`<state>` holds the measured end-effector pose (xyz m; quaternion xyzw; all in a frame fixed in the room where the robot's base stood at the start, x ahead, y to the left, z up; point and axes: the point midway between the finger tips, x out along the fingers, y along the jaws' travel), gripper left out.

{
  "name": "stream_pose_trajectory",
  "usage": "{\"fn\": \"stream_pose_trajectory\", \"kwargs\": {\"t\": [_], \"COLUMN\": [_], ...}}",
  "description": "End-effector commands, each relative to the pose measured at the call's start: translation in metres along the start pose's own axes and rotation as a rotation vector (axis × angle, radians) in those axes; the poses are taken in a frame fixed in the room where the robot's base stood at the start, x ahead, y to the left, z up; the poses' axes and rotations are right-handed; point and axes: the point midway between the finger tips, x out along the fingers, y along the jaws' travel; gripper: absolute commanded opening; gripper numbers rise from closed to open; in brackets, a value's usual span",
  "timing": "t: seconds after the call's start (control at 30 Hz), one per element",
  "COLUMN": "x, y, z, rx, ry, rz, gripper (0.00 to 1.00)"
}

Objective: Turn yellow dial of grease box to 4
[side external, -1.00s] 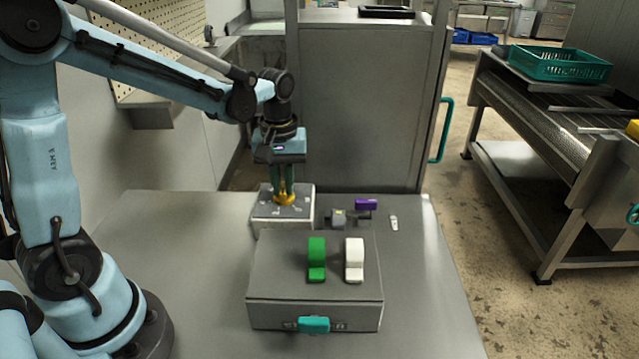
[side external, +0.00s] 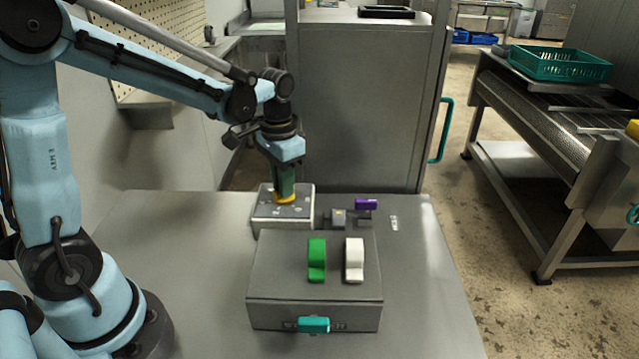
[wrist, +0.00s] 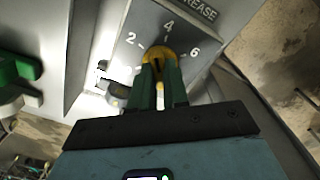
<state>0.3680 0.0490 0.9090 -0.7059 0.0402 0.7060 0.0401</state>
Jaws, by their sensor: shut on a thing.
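The grease box (side external: 264,215) is a small grey box at the back of the table. Its yellow dial (side external: 286,200) sits on its top face. In the wrist view the box face (wrist: 135,62) shows the word GREASE and the numbers 2, 4 and 6 around the yellow dial (wrist: 150,52). My gripper (side external: 284,190) points down with its green fingers shut on the dial. The fingers (wrist: 158,70) cover part of the dial in the wrist view. The 4 lies just beyond the dial there; I cannot tell exactly which number the dial points to.
In front stands a larger grey box (side external: 275,265) with a green switch (side external: 317,258), a white switch (side external: 354,259) and a teal handle (side external: 313,325). A small purple-handled part (side external: 366,204) is right of the grease box. The right side of the table is clear.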

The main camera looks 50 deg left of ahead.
Motion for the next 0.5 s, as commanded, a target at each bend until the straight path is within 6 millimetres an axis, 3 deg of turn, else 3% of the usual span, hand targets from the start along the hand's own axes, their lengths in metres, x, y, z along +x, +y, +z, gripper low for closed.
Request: {"fn": "stream_pose_trajectory", "kwargs": {"t": [0.5], "x": [-0.0008], "y": [0.0001], "z": [0.0002], "rx": [0.345], "ry": [-0.002], "rz": [0.001], "gripper": [0.0]}}
